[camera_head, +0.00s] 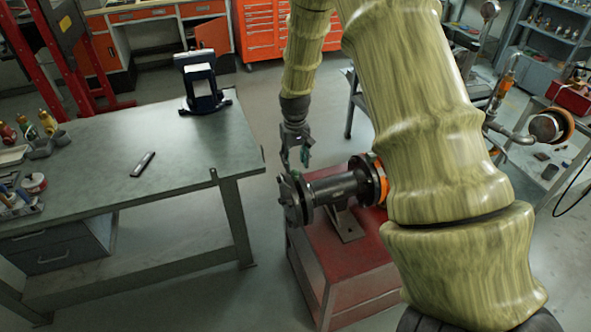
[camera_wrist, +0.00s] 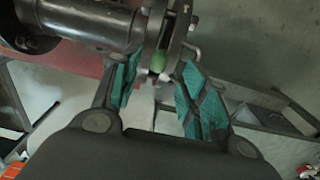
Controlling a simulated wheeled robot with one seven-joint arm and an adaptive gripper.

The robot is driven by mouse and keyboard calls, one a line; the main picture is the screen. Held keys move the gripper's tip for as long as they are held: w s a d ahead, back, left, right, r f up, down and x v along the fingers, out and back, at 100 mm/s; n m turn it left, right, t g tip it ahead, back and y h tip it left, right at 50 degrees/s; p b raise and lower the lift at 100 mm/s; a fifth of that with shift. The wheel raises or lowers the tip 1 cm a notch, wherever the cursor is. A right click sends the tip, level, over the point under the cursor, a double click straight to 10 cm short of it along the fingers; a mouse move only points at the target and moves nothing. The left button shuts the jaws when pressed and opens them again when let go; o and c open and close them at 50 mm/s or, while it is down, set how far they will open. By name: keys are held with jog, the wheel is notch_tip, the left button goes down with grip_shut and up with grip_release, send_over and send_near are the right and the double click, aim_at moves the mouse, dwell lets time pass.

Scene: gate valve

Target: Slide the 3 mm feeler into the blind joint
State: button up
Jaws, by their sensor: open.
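The blind joint (camera_head: 291,198) is the pair of dark flanges at the left end of the pipe spool on the red stand. In the wrist view the flange pair (camera_wrist: 177,35) is at top centre, with a narrow gap. A small green rounded piece (camera_wrist: 157,62) shows at the lower edge of this gap; I cannot tell if it is the feeler's end. My gripper (camera_head: 295,165) is just above and behind the joint. Its teal-padded fingers (camera_wrist: 160,88) are apart on either side of the green piece, with space visible around it. No feeler markings are readable.
A dark flat piece (camera_head: 143,164) lies on the grey workbench (camera_head: 190,150) at left; I cannot tell what it is. The red stand (camera_head: 340,255) carries the dark pipe (camera_head: 335,188). Floor between bench and stand is clear.

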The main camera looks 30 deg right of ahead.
jog(key=shift+r, duration=2.9)
